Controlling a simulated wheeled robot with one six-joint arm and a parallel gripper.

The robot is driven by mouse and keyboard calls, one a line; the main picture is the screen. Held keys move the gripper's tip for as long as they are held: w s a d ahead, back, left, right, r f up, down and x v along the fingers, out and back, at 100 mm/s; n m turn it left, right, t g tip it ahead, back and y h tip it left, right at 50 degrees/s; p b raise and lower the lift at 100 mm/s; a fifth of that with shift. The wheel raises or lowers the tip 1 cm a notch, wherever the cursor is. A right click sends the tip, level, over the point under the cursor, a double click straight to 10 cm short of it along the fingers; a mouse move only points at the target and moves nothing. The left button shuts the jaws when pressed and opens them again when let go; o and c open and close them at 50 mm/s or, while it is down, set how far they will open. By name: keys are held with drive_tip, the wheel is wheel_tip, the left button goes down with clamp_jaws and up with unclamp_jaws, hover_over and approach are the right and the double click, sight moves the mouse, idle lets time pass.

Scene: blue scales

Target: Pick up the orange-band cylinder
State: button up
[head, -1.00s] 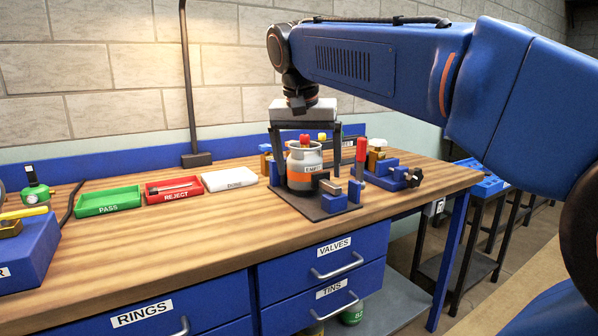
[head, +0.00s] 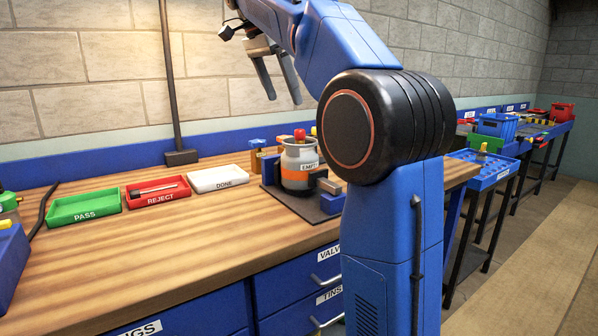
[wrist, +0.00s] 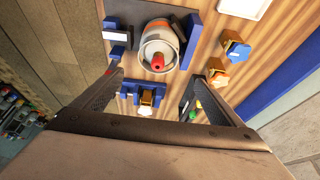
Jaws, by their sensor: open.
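The orange-band cylinder (head: 299,167) is a grey canister with an orange band, a label and a red cap. It stands upright on a dark base plate (head: 305,207) on the wooden bench. In the wrist view the cylinder (wrist: 160,37) lies at the top centre, beyond the fingertips, its red cap towards me. My gripper (head: 284,98) is raised well above the bench, open and empty, its fingers pointing down. In the wrist view its two fingers (wrist: 153,80) are spread wide, with nothing between them touching. My arm hides the plate's right side in the head view.
Green PASS (head: 84,205), red REJECT (head: 158,191) and white DONE (head: 218,178) trays lie left of the plate. A dark post (head: 172,80) rises behind them. A blue fixture with a brass part (wrist: 146,95) and orange-blue knobs (wrist: 236,48) sit near the cylinder. The bench's front is clear.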

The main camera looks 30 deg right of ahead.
approach(300, 140)
drive_tip(key=d+f, duration=0.1)
drive_tip(key=w+f, duration=0.1)
drive_tip(key=f, duration=0.1)
drive_tip(key=w+d+f, duration=0.1)
drive_tip(key=f, duration=0.1)
drive_tip(key=shift+d, duration=0.35)
drive_tip(key=shift+s+x, duration=0.15)
drive_tip(key=shift+x, duration=1.15)
drive_tip(key=shift+s+x, duration=0.15)
drive_tip(key=shift+x, duration=1.15)
drive_tip(key=c, duration=2.1)
drive_tip(key=shift+r, duration=0.1)
drive_tip(key=shift+c, duration=0.2)
